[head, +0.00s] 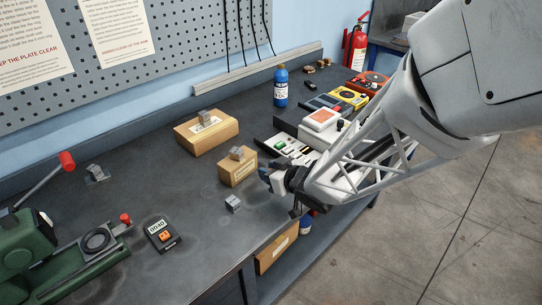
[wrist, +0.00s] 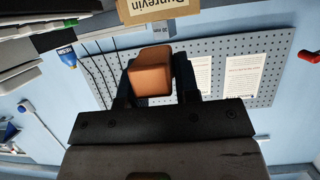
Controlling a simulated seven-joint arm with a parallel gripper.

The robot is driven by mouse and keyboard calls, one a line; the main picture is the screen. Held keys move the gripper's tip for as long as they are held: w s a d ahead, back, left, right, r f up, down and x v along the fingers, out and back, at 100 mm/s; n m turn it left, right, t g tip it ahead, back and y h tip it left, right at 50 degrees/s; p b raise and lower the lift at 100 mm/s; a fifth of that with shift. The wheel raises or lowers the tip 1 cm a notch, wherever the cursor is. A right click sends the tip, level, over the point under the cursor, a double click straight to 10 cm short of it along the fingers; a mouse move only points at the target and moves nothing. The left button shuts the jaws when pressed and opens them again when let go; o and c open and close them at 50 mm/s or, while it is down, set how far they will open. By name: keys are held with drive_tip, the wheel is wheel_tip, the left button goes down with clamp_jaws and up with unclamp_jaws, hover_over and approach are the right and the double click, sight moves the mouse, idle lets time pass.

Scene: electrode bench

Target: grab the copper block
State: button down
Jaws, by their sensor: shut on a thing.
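The copper block (wrist: 151,76) is an orange-brown block between the two fingers of my gripper (wrist: 150,85) in the wrist view. My gripper is shut on it. In the head view my gripper (head: 270,177) is over the bench near its front edge, just right of a small cardboard box (head: 238,174). The copper block cannot be made out in the head view. A cardboard box with printed letters (wrist: 160,9) shows just beyond the block in the wrist view.
Grey metal blocks sit on the small box (head: 238,153), on a larger box (head: 205,116) and on the bench (head: 233,203). A blue bottle (head: 281,88) stands behind. Instruments (head: 320,119) crowd the right. A green machine (head: 35,250) is at left. The bench middle (head: 150,185) is clear.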

drive_tip(key=shift+r, duration=0.8)
drive_tip(key=shift+d, duration=0.1)
